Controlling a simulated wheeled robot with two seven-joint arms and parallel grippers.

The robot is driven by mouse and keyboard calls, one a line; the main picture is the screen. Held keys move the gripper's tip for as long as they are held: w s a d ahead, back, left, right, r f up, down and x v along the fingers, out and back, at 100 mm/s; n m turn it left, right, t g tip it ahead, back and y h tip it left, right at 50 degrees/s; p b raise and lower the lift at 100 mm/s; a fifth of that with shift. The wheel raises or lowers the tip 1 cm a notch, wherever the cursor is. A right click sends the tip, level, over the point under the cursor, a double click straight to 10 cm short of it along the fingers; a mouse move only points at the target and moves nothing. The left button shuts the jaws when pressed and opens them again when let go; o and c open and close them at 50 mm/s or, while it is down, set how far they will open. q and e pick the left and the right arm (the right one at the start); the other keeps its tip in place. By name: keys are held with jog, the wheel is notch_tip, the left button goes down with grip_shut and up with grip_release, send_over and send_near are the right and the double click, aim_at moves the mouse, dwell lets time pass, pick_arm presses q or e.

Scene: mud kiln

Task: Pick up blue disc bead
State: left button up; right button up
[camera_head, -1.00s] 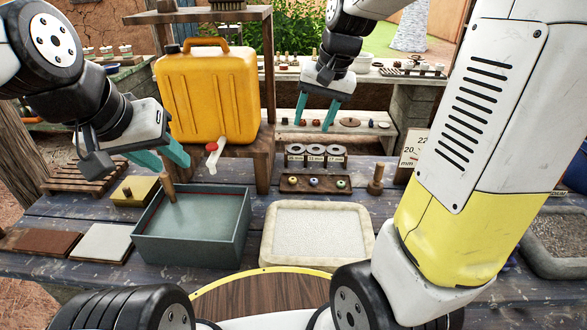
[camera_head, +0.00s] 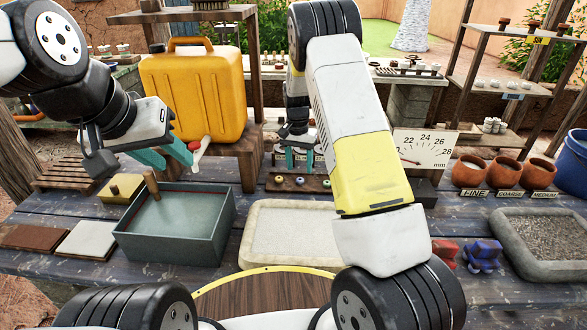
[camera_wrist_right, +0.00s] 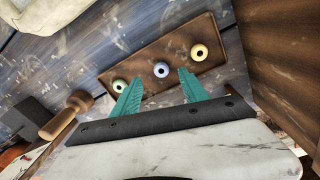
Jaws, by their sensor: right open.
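The blue disc bead (camera_head: 300,181) lies in the middle of a small dark wooden board (camera_head: 256,185), between a yellowish bead (camera_head: 278,180) and a green bead (camera_head: 327,183). In the right wrist view, the blue bead (camera_wrist_right: 161,69) lies just beyond and between the open fingertips. My right gripper (camera_head: 299,166) is open and empty, pointing down above the board; its teal fingers also show in the right wrist view (camera_wrist_right: 159,80). My left gripper (camera_head: 168,157) is by the yellow jug, with its teal fingers apart and nothing seen between them.
Labelled cylinders stand behind the board, partly hidden by my right gripper. A yellow jug (camera_head: 193,95) stands at the left. A grey-green bin (camera_head: 172,245) and a pale tray (camera_head: 291,207) lie in front. A wooden peg (camera_wrist_right: 62,118) stands beside the board.

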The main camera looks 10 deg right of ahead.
aim_at(300, 181)
notch_tip(300, 181, down, 5)
jog(key=shift+w+d+f, duration=0.1)
grip_shut()
dwell(0.3)
